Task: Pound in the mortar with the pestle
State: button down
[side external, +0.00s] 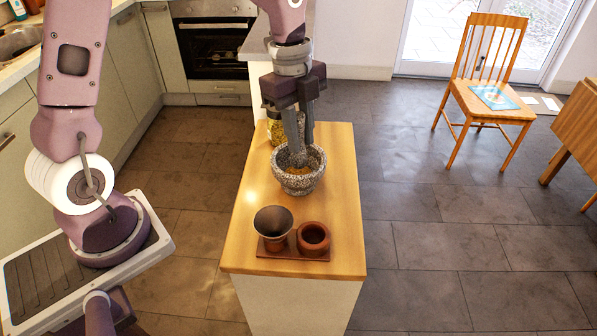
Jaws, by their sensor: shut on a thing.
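The mortar (298,184) is a grey speckled stone bowl standing upright on the wooden counter, with something yellowish-brown inside. My gripper (299,140) points down over the mortar, its fingers reaching to about the rim. It is shut on the pestle (298,157), a grey stone piece that shows between and below the fingers. The pestle's lower end is inside the bowl; whether it touches the bottom cannot be told.
A jar with yellowish contents (275,128) stands behind the mortar, to its left. In front, a reddish-brown tray (266,253) holds a dark flared cup (273,222) and a terracotta pot (313,238). The narrow wooden counter (345,215) is clear on the right.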

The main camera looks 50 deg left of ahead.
jog(key=shift+f, duration=0.1)
dwell(1.2)
dwell(0.4)
jog(key=shift+f, duration=1.55)
jog(key=shift+r, duration=1.55)
jog(key=shift+r, duration=0.1)
dwell(0.9)
